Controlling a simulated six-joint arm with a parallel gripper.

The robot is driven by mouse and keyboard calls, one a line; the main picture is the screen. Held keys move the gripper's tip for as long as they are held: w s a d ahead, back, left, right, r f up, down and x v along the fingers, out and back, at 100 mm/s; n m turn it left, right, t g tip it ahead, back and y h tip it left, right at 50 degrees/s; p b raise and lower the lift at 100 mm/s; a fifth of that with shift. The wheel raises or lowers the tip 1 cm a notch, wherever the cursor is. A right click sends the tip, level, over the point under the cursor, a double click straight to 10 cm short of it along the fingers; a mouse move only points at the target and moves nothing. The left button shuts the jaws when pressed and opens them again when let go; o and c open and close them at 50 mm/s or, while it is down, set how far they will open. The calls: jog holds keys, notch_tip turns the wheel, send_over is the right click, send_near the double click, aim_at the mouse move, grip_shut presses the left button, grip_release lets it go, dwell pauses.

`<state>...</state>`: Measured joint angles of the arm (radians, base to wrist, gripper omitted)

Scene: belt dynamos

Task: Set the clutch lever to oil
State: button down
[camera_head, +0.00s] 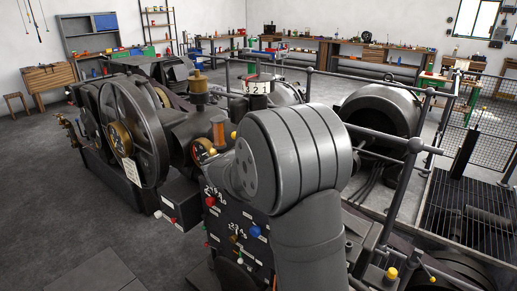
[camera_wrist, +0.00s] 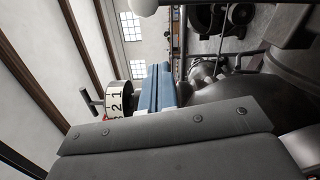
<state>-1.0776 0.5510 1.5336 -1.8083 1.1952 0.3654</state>
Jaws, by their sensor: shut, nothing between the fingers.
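No part is clearly readable as the clutch lever, and no "oil" marking is legible. In the wrist view a round dial with large black numerals (camera_wrist: 117,98) carries a dark bar-shaped handle (camera_wrist: 91,102) on its left. A numbered drum (camera_head: 257,86) shows in the head view behind my arm; I cannot tell whether it is the same part. My gripper's blue fingers (camera_wrist: 158,72) lie together in the wrist view, shut and empty. They appear to the right of the dial, apart from it in the picture. In the head view my arm hides the gripper.
A dark panel (camera_head: 225,232) with white numerals and coloured knobs stands below my arm. A large wheeled machine (camera_head: 135,130) is at left. Metal railings (camera_head: 400,190) and a floor grating (camera_head: 470,215) are at right. Open floor (camera_head: 60,205) lies at left.

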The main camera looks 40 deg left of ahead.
jog(key=shift+w+d+r, duration=0.15)
jog(key=shift+w+d, duration=0.1)
jog(key=shift+d, duration=0.4)
jog(key=shift+w+d+r, duration=0.1)
jog(key=shift+w+d, duration=0.1)
jog(key=shift+d, duration=0.45)
jog(key=shift+w+d+r, duration=0.15)
jog(key=shift+w+d, duration=0.1)
jog(key=shift+d, duration=0.4)
jog(key=d+f+m, duration=0.2)
jog(key=d+m, duration=0.1)
jog(key=d, duration=0.5)
jog(key=d+f+m, duration=0.2)
jog(key=d+m, duration=0.2)
jog(key=d, duration=0.4)
jog(key=shift+d+f+g, duration=0.25)
jog(key=shift+d+g, duration=0.05)
jog(key=shift+d, duration=0.05)
jog(key=s+a+r, duration=0.2)
jog(key=s+a, duration=0.2)
jog(key=s, duration=0.7)
jog(key=shift+a+r, duration=0.35)
jog(key=shift+r, duration=0.05)
